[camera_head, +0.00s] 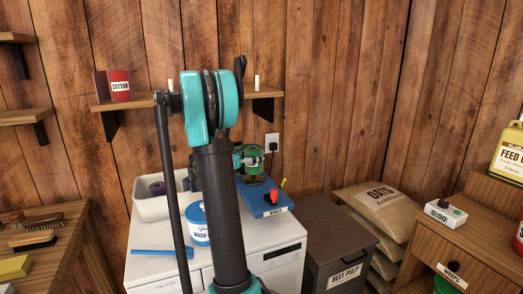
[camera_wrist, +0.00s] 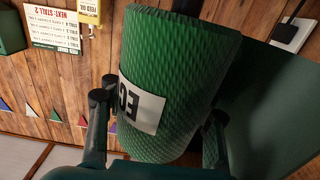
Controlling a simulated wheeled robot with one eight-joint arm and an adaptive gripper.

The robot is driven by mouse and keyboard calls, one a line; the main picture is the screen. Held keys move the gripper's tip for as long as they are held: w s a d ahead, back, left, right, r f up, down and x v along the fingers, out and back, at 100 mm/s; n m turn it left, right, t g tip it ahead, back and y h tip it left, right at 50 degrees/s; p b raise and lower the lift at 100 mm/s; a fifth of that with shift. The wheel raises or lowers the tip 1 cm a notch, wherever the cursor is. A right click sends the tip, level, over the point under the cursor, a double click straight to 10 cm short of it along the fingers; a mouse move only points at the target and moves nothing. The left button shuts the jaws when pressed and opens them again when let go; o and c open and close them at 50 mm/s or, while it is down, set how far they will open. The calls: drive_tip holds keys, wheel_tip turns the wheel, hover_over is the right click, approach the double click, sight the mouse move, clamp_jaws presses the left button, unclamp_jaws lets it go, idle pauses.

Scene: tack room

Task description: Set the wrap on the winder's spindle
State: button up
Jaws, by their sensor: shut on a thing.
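The green wrap (camera_wrist: 185,60) fills the middle of the wrist view, with a textured surface and a white label, partly cut off. My gripper (camera_wrist: 158,118) is shut on it, one dark finger on each side. In the head view the green wrap (camera_head: 253,151) is small and partly covered by my gripper (camera_head: 245,155). It is over the blue winder (camera_head: 258,208) on the white machine top. The winder has a red knob at its right. The spindle is not clearly visible, so I cannot tell whether the wrap touches it.
A white basin (camera_head: 152,208) holding a dark purple roll, a blue-and-white tub (camera_head: 198,226) and a blue stick (camera_head: 160,252) share the white machine top (camera_head: 270,236). A wall shelf (camera_head: 135,104) is behind my arm. A dark beet pulp bin (camera_head: 338,246) stands to the right.

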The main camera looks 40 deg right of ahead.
drive_tip(key=shift+f, duration=1.05)
drive_tip(key=shift+f, duration=0.55)
idle(0.6)
drive_tip(key=o, duration=1.1)
drive_tip(key=shift+o, duration=0.2)
drive_tip(key=shift+a, duration=0.1)
drive_tip(key=shift+v, duration=5.45)
drive_tip(key=shift+a, duration=0.1)
